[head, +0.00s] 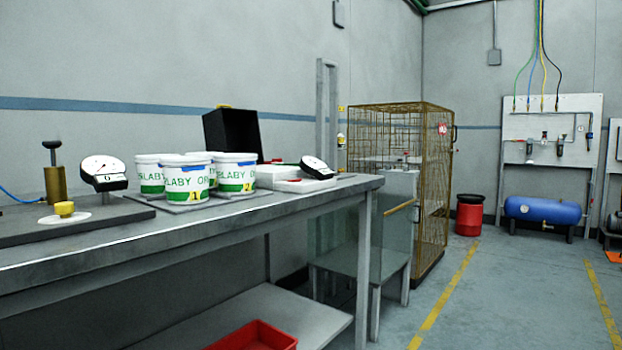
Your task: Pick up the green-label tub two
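The green-label tub two (236,177) is a white tub with a white lid, a green band and a yellow "2" low on its front. It stands upright on a dark grey mat (190,206) on the long metal bench (330,200). Tub one (186,182), alike but with a yellow "1", stands just left of it. Neither of my grippers is in view.
A dial gauge (103,171) and a brass post (55,184) stand on the bench's left. Behind tub two is a black box (233,133); right of it are white blocks (294,181) and another gauge (317,166).

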